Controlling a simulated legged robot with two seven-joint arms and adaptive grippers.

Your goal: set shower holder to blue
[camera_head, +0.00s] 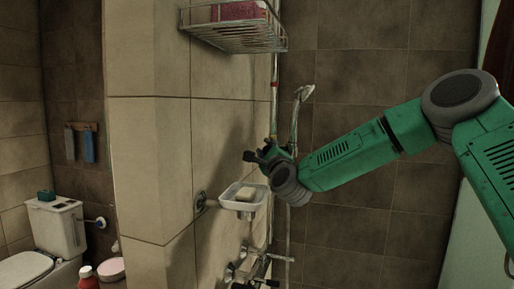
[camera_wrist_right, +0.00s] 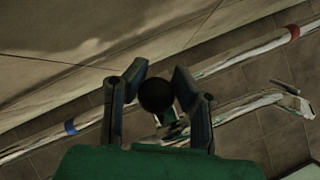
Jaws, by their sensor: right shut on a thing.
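The shower rail (camera_head: 274,65) runs upright beside the tiled wall, with a red band high on it. In the wrist view the rail (camera_wrist_right: 235,57) lies diagonally, with the red band (camera_wrist_right: 293,31) at upper right and a blue band (camera_wrist_right: 70,127) at lower left. The shower holder's round black knob (camera_wrist_right: 156,94) sits between the fingers of my right gripper (camera_wrist_right: 159,80), which is shut on it, between the two bands. My right gripper (camera_head: 262,155) hides most of the holder in the head view. The hand shower (camera_head: 303,93) rises beside the rail. My left gripper is out of view.
A soap dish (camera_head: 230,202) with soap sticks out just below my right gripper. Taps (camera_head: 262,265) are lower down. A wire shelf (camera_head: 235,38) hangs above. A toilet (camera_head: 56,228) stands at far left. The right-hand back wall is clear.

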